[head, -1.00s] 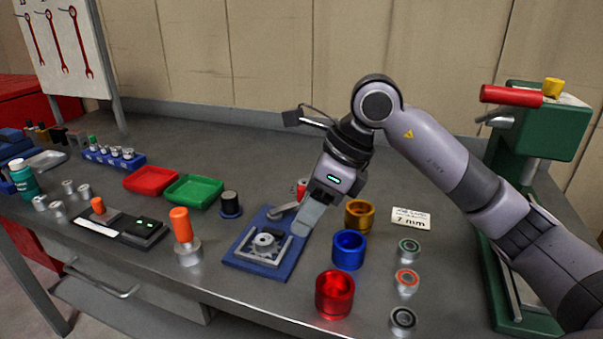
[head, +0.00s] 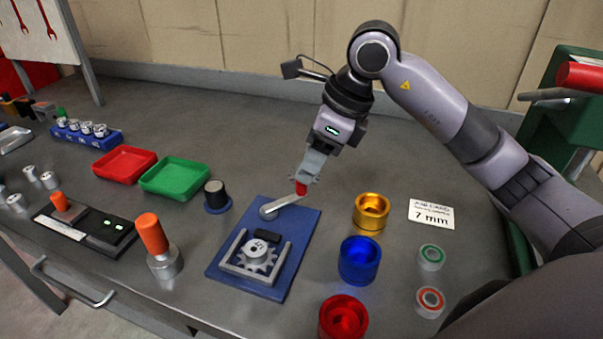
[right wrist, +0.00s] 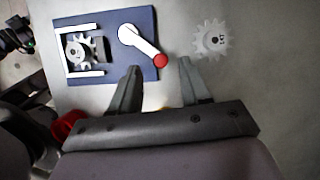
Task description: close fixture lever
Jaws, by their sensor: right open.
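The fixture is a blue plate (head: 222,262) with a gear (head: 256,254) inside a grey bracket. Its grey lever (head: 283,206) points to the back right and ends in a red knob (head: 301,188). In the right wrist view the red knob (right wrist: 160,61) is just beyond the fingertips, between their lines. My right gripper (right wrist: 159,64) is open and empty. In the head view my right gripper (head: 308,176) is at the knob and partly overlaps it. I cannot tell whether they touch. My left gripper is not in view.
A loose gear (right wrist: 211,40) lies beside the plate. Gold (head: 371,212), blue (head: 359,261) and red (head: 343,318) cups stand right of the plate. A black-topped peg (head: 216,196), a green tray (head: 175,178) and an orange-handled tool (head: 153,235) are to the left.

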